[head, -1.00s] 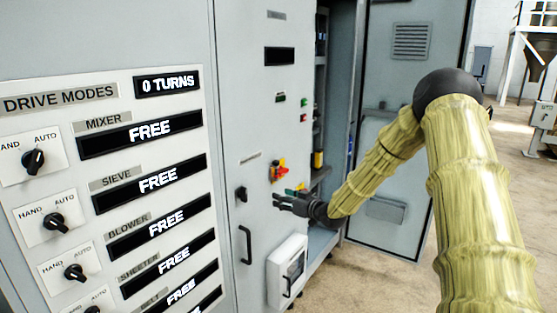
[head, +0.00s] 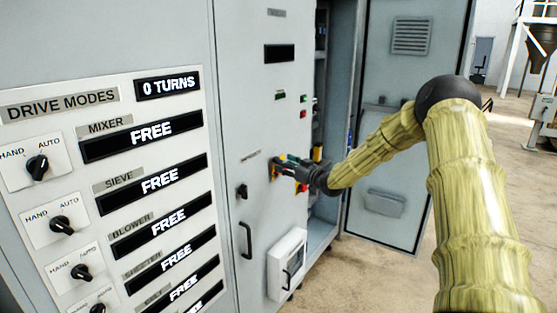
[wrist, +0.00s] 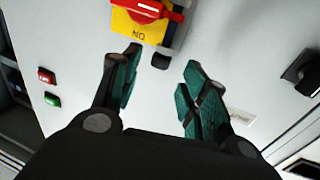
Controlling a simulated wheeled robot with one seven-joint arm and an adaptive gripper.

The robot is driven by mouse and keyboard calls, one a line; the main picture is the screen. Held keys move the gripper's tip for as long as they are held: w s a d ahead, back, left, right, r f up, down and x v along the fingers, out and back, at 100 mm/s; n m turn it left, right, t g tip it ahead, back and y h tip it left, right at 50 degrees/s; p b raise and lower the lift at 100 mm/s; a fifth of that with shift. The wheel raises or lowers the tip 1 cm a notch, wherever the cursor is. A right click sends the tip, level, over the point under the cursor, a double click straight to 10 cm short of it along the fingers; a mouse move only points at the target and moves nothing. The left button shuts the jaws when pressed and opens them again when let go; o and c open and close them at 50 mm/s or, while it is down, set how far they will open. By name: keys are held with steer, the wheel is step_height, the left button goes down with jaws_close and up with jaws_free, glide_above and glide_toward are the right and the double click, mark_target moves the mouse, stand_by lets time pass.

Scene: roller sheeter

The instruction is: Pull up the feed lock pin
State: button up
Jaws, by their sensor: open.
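No part that I can make out as the feed lock pin shows in either view. My gripper (head: 288,164) is in front of the grey cabinet door, over the red and yellow rotary switch (head: 302,188), partly covering it. The red and yellow switch (wrist: 150,14) is at the top edge there, beyond the fingertips. A small black piece (wrist: 160,61) sits just below its yellow plate. I cannot tell whether any finger touches the door.
The drive modes panel (head: 120,97) with several dials and FREE displays is at the left. A black knob (head: 242,191) and a door handle (head: 246,240) are below my gripper. A white box (head: 284,262) juts out lower down. An open cabinet door (head: 395,130) stands behind my arm.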

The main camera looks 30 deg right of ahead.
steer(key=shift+w+a+p, duration=0.2)
steer(key=shift+w+p, duration=0.15)
steer(key=shift+w, duration=0.8)
steer(key=shift+w+a+p, duration=0.2)
steer(key=shift+w+p, duration=0.1)
steer(key=shift+w, duration=0.8)
steer(key=shift+r, duration=0.1)
jaws_close()
